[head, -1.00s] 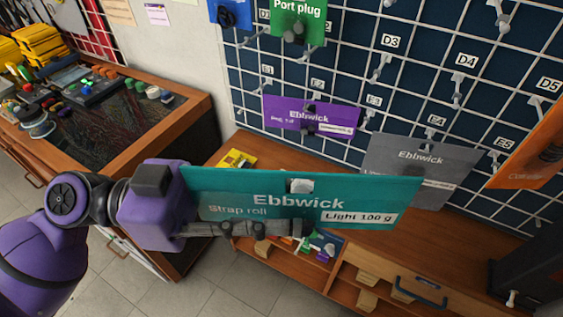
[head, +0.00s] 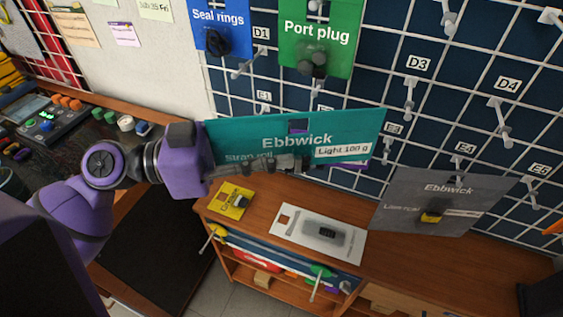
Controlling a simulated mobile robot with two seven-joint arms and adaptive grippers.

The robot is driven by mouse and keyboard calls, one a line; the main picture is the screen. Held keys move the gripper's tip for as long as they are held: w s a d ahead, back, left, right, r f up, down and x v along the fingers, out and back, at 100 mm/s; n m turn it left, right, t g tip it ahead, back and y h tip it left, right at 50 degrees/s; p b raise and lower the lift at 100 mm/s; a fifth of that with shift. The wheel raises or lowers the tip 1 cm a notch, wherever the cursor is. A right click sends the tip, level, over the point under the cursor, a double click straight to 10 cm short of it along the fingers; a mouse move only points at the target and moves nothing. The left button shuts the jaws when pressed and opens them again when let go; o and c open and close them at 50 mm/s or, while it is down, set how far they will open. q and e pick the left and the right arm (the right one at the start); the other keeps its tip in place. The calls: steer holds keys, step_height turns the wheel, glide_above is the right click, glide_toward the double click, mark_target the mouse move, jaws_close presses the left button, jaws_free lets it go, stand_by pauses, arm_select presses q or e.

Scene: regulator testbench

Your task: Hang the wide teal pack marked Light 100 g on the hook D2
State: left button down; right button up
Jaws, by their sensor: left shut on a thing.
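The wide teal pack marked Ebbwick, Strap roll, Light 100 g (head: 345,130) is held up in front of the pegboard, tilted slightly with its right end higher. My left gripper (head: 280,165) is shut on its lower edge, with the fingers lying across the front. The pack's hang hole shows near its top middle. My right gripper is not in view.
A blue Seal rings pack (head: 218,15) hangs upper left. A grey Ebbwick pack (head: 400,188) hangs right. A purple pack is mostly hidden behind the teal one. Bare hooks show under D1 (head: 243,68), D3 (head: 410,100) and D4 (head: 502,120). The wooden bench (head: 390,255) lies below.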

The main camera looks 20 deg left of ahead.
arm_select(q)
steer(key=shift+w+a, duration=0.2)
steer(key=shift+w, duration=0.4)
steer(key=shift+w+d, duration=0.15)
steer(key=shift+w, duration=0.75)
steer(key=w+f+b, duration=0.1)
steer(key=w, duration=0.7)
steer(key=shift+d+f+b, duration=0.15)
steer(key=shift+b, duration=0.2)
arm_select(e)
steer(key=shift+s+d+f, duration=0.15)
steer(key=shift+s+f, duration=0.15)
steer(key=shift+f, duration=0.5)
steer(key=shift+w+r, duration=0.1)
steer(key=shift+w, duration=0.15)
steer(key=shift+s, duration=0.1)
arm_select(q)
steer(key=c, duration=1.6)
jaws_free()
steer(key=shift+o, duration=0.7)
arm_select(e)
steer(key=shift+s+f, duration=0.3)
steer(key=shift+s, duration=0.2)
